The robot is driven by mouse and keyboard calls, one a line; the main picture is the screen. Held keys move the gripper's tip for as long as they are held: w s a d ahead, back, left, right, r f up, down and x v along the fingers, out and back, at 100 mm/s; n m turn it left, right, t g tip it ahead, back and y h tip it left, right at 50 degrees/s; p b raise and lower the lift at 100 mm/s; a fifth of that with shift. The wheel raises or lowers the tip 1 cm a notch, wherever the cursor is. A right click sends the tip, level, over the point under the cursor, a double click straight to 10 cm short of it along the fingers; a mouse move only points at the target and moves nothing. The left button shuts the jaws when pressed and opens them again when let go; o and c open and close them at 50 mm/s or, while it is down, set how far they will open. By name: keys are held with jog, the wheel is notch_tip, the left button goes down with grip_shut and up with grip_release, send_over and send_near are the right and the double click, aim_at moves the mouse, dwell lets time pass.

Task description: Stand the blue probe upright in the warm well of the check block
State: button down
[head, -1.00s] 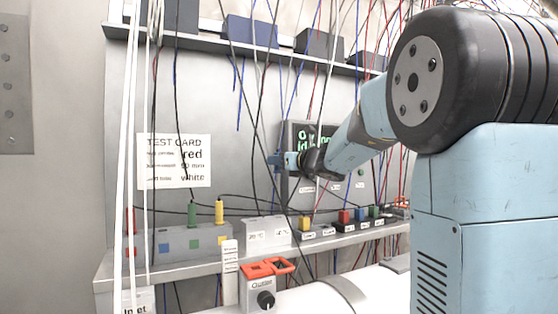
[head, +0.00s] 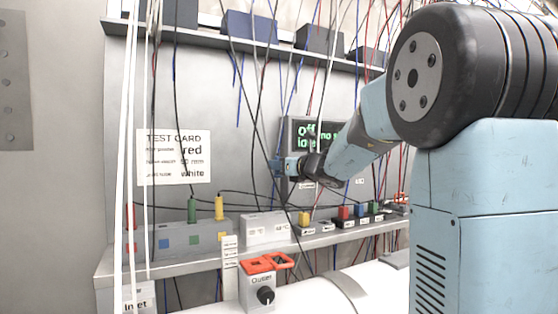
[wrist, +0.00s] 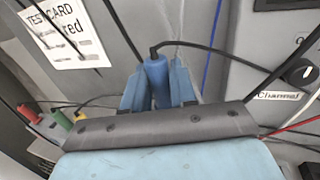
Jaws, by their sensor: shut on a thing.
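My gripper (head: 278,167) is in front of the back wall, above the shelf, in the head view. In the wrist view my gripper (wrist: 158,68) is shut on the blue probe (wrist: 157,82), with a finger on either side and a black cable leaving its top end. The probe is too small to make out clearly in the head view. The check block (head: 265,229) is a white block with temperature labels on the shelf, below my gripper and apart from it. The label text is too blurred to read surely, and its wells are not visible.
A grey rack (head: 178,242) with coloured squares holds red, green (head: 192,210) and yellow (head: 219,208) probes, left of the check block. Coloured plugs (head: 360,212) stand to the right. A lit display (head: 305,133) is behind my gripper. Loose cables hang around it.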

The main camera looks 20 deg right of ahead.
jog(key=shift+f, duration=1.3)
jog(key=shift+f, duration=4.2)
dwell(1.0)
jog(key=c, duration=0.8)
grip_release()
jog(key=v, duration=1.4)
jog(key=shift+w, duration=0.1)
